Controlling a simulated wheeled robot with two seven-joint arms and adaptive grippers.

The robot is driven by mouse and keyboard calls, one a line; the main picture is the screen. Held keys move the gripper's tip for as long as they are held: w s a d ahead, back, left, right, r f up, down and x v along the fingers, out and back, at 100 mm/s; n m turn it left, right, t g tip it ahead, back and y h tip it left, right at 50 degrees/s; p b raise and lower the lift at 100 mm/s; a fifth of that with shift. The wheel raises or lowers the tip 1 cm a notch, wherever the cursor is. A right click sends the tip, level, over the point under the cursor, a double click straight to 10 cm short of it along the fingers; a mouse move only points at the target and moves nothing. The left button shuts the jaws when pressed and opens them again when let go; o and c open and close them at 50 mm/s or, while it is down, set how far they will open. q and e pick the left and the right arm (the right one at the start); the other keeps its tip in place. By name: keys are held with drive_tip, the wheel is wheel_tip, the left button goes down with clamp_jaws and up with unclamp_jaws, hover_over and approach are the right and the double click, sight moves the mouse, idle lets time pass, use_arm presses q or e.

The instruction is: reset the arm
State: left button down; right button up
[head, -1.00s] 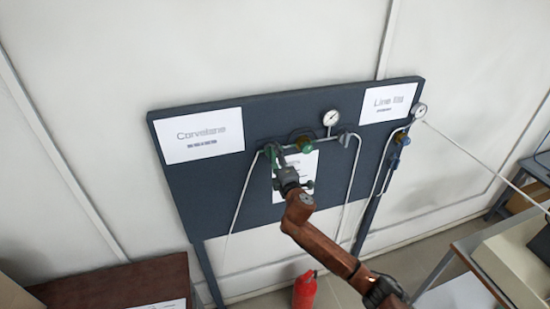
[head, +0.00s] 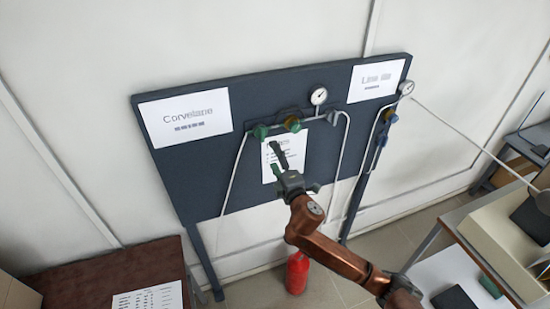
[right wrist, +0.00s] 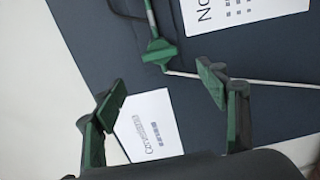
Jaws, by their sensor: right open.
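My right arm comes in from the lower right in the head view. Its gripper (head: 292,170) is open and empty in front of the dark panel (head: 200,171), below the green valve knob (head: 261,132) and apart from it. In the right wrist view the two green-padded fingers of the gripper (right wrist: 162,86) are spread wide with nothing between them. The green knob (right wrist: 160,50) shows beyond them. My left gripper is not in view.
The panel carries a gauge (head: 319,96), pipes, a second gauge (head: 406,87) and paper signs. A red extinguisher (head: 297,273) stands on the floor beneath. A brown table (head: 120,274) is at the lower left, and a bench (head: 478,240) with equipment is at the right.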

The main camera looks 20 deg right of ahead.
idle(0.7)
